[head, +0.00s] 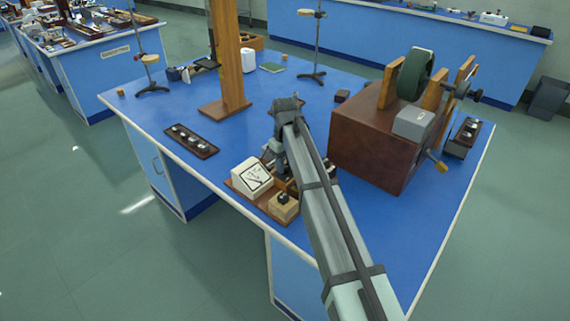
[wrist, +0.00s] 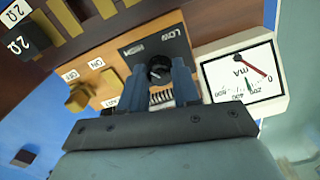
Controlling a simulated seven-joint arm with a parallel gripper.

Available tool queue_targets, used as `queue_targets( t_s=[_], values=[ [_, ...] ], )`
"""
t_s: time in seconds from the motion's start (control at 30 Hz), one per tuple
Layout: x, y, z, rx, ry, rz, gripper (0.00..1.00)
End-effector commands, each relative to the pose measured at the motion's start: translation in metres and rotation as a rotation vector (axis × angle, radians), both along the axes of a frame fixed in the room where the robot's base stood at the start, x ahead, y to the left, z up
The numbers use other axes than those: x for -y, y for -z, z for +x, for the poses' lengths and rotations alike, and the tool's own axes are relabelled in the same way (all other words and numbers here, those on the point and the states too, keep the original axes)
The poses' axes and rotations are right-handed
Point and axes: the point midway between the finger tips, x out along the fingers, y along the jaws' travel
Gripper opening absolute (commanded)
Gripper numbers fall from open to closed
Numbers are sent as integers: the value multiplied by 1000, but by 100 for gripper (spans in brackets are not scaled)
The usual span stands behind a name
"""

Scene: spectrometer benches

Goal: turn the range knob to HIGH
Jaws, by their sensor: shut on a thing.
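The range knob (wrist: 160,68) is a round black knob on a dark plate (wrist: 140,52) in the wrist view. The plate carries the labels LOW on the right and HIGH on the left, tilted in the picture. My gripper (wrist: 162,78) has its two blue-grey fingers on either side of the knob and is shut on it. I cannot clearly tell which label the knob points to. In the head view my gripper (head: 280,170) is down at the wooden instrument board, and my arm hides the knob.
A white mA meter (wrist: 238,75) with a red needle sits right of the knob. An ON/OFF switch (wrist: 78,98) is to the left. In the head view a large brown box (head: 365,150) stands right of my arm, and a wooden post (head: 228,60) stands behind.

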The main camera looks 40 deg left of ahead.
Motion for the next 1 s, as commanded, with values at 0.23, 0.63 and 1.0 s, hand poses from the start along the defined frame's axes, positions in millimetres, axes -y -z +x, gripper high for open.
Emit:
queue_targets(
  t_s=[0.23, 0.63, 1.0],
  values=[
    [0, 0, 0, 1, 0, 1, 33],
    [0, 0, 0, 0, 1, 0, 57],
    [-1, -28, 1, 1, 1, 2, 57]
  ],
)
